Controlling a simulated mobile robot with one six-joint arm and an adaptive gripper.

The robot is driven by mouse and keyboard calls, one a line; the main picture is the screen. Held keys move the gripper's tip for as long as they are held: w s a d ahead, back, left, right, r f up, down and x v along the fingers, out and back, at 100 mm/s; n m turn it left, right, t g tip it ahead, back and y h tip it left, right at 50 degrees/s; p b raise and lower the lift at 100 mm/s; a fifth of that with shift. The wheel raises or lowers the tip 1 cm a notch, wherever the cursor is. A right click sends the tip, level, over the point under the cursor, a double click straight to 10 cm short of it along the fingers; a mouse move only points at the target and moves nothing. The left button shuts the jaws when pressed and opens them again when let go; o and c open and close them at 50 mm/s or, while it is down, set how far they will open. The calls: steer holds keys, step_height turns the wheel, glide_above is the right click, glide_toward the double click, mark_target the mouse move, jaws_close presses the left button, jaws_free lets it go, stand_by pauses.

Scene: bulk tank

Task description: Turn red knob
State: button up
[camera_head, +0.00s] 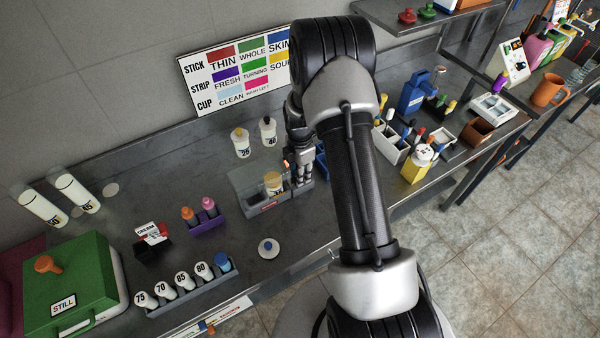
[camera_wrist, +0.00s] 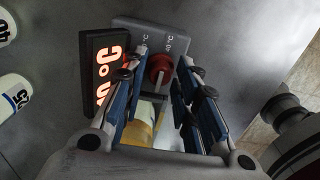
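The red knob (camera_wrist: 160,68) sits on a grey panel (camera_wrist: 150,38) with temperature marks in the wrist view. A pale pointer line runs down its face. My gripper (camera_wrist: 161,62) is open, with one finger on each side of the knob. Narrow gaps seem to show at both sides; I cannot tell if either fingertip touches it. In the head view my gripper (camera_head: 300,178) points down at the grey unit (camera_head: 245,182) on the bench, and the knob is hidden there.
A lit orange display (camera_wrist: 107,75) is left of the knob. A yellow-banded jar (camera_head: 273,183) stands at the unit, close under my fingers. White bottles (camera_head: 240,143) stand behind it. A purple rack (camera_head: 207,220) is to the left, and caddies (camera_head: 392,147) are to the right.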

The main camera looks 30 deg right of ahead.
steer(key=shift+c, duration=0.6)
jaws_close()
